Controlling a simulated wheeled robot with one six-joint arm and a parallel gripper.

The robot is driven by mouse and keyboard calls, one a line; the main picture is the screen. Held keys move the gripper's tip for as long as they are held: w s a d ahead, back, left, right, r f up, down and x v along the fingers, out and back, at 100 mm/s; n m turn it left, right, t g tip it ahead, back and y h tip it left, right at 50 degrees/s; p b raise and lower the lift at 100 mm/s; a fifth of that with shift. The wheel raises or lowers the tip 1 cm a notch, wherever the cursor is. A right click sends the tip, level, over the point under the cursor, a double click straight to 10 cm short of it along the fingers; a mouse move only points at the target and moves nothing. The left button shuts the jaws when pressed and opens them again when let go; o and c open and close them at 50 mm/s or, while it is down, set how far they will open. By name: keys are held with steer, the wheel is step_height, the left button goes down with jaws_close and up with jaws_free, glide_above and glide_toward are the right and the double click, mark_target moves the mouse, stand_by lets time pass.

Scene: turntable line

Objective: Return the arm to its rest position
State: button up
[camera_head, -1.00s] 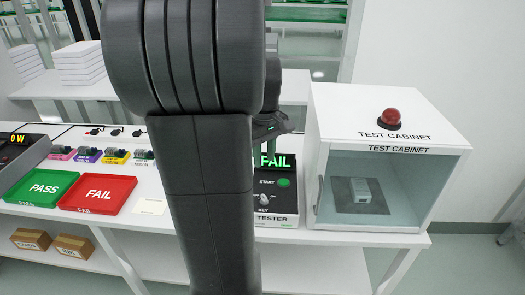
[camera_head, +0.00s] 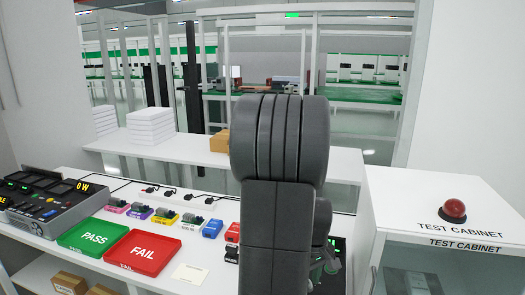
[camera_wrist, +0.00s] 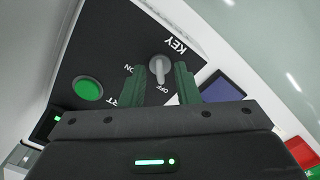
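My gripper (camera_wrist: 161,84) is open in the wrist view, with an empty gap between its two dark green fingers. Beyond the fingertips is the tester's black panel (camera_wrist: 108,52) with a grey key knob (camera_wrist: 160,70), marked ON and OFF, and a green start button (camera_wrist: 88,91). I cannot tell how far the fingertips are from the knob. In the head view my arm stands upright in the middle and hides most of the tester. Part of my gripper (camera_head: 326,262) shows low behind the arm.
The test cabinet (camera_head: 463,190) with a red dome light (camera_head: 453,211) stands close on the right. On the left of the table are a green PASS tray (camera_head: 68,240), a red FAIL tray (camera_head: 163,254), several coloured fixtures and a power console (camera_head: 50,205). White stacks (camera_head: 150,128) stand behind.

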stand_by(0.4)
step_height(320, 180, up, 14)
step_height(320, 180, down, 13)
steer(key=shift+f, duration=0.6)
steer(key=m, duration=0.5)
steer(key=shift+r, duration=0.1)
steer(key=m, duration=0.3)
steer(key=shift+m, duration=0.3)
steer(key=m, duration=0.4)
steer(key=shift+m+b, duration=0.3)
steer(key=shift+b, duration=0.05)
steer(key=m, duration=0.4)
steer(key=shift+r, duration=0.85)
